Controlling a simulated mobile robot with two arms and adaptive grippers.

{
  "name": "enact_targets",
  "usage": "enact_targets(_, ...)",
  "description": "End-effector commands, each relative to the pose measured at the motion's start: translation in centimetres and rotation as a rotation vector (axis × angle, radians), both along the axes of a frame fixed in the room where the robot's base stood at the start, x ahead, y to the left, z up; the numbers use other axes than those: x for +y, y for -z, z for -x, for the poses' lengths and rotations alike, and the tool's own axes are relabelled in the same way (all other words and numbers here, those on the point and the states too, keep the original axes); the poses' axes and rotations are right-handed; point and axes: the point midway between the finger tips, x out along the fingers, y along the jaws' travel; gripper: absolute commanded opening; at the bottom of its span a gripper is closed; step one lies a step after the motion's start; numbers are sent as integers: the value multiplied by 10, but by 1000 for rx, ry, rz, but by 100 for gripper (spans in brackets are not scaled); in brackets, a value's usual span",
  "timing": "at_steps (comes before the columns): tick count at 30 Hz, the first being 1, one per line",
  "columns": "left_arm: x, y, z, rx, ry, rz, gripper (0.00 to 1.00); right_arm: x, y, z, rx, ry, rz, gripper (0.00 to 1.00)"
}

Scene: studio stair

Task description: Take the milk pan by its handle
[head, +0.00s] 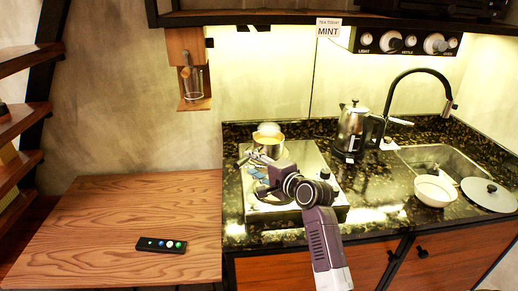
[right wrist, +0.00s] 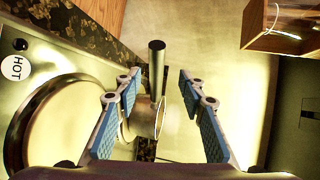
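The milk pan (head: 268,146) is a small pale-gold pan at the back of the steel hob, with a whitish round shape above it. My right gripper (head: 252,164) is just in front and to the left of it, over the hob. In the right wrist view, the open gripper (right wrist: 161,82) has its two blue-padded fingers spread apart. A dark, round-ended handle (right wrist: 156,66) shows between the fingers, with clear space on both sides. Whether it lies fully within their reach cannot be told. My left gripper is not in view.
The hob (head: 318,166) has a HOT label (right wrist: 14,67) beside a large ring. A kettle (head: 352,130), a white bowl (head: 435,190) and a sink stand to the right. A remote-like panel (head: 161,245) lies on the wooden top (head: 110,215). A wooden holder (head: 186,50) hangs on the wall.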

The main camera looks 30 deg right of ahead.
Motion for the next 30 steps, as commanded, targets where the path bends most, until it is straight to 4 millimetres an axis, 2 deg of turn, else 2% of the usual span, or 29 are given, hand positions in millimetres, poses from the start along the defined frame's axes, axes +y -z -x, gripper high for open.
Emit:
enact_targets(7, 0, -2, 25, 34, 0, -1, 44, 3, 5, -18, 0, -1, 1, 37)
enact_targets(11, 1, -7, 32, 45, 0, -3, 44, 7, 10, -30, 2, -2, 1, 37)
enact_targets(14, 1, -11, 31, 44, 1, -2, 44, 11, 16, -42, 2, -2, 2, 37)
enact_targets(19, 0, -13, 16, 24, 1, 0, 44, 12, 22, -59, 1, -1, 3, 37)
enact_targets(24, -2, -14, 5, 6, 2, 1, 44, 13, 24, -64, 1, -1, 4, 37)
enact_targets(30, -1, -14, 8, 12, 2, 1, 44, 13, 24, -64, 1, -1, 4, 35)
